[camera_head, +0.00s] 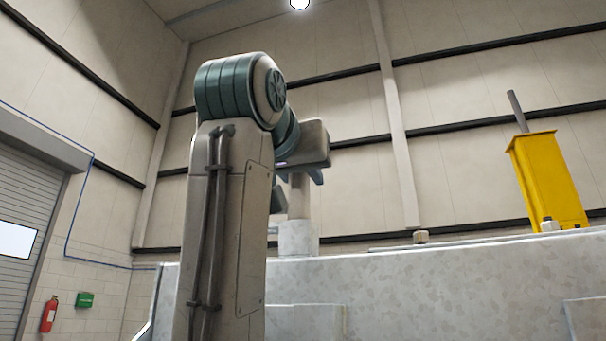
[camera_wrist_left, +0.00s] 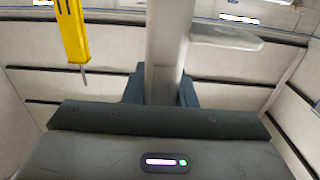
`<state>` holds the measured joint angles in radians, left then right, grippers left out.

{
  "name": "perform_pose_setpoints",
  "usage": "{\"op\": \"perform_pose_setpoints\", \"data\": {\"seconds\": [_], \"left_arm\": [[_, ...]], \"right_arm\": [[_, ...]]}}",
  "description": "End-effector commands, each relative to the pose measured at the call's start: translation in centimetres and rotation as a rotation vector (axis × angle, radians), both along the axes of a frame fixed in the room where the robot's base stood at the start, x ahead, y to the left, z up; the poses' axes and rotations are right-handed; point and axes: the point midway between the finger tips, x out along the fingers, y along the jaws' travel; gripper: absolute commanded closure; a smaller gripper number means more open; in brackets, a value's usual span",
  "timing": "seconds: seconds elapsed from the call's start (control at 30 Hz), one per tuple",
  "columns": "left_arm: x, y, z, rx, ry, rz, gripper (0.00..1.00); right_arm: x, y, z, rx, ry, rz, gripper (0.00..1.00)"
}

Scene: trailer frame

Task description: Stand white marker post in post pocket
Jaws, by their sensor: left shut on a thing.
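My left gripper (camera_head: 301,178) is shut on a pale upright post, the white marker post (camera_head: 299,200), and holds it high up. In the left wrist view the post (camera_wrist_left: 168,50) passes between the two blue-grey fingers of the gripper (camera_wrist_left: 161,92). Below the gripper the post meets a wider pale cylinder (camera_head: 298,238) behind the grey wall's top edge. I cannot tell whether this cylinder is the post pocket or whether the post is inside it. My left forearm hides what lies to its left. My right gripper is out of view.
A yellow tapered container (camera_head: 548,180) with a grey rod (camera_head: 517,110) stands at the right. A mottled grey wall (camera_head: 430,295) crosses the lower front. A pale flat plate (camera_wrist_left: 225,38) shows beside the post in the wrist view. A fire extinguisher (camera_head: 49,314) is far left.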

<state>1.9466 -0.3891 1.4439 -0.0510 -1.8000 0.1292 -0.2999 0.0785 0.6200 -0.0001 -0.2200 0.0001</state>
Motion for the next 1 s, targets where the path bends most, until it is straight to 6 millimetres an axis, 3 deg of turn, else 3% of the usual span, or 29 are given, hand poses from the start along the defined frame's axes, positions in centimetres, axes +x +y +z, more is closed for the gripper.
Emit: {"op": "perform_pose_setpoints", "data": {"seconds": [0.63,0.67,0.77,1.0], "left_arm": [[0.0,0.0,-2.0,0.000,-0.001,0.000,1.00],[0.0,0.0,-1.8,-0.001,-0.002,0.000,0.70],[0.0,0.0,-1.8,0.000,-0.001,0.000,0.50],[0.0,0.0,-1.9,0.000,0.001,0.000,0.50]], "right_arm": [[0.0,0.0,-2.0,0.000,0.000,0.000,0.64],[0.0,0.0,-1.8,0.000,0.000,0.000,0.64],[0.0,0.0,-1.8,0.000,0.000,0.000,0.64],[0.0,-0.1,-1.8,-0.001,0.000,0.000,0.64]]}}
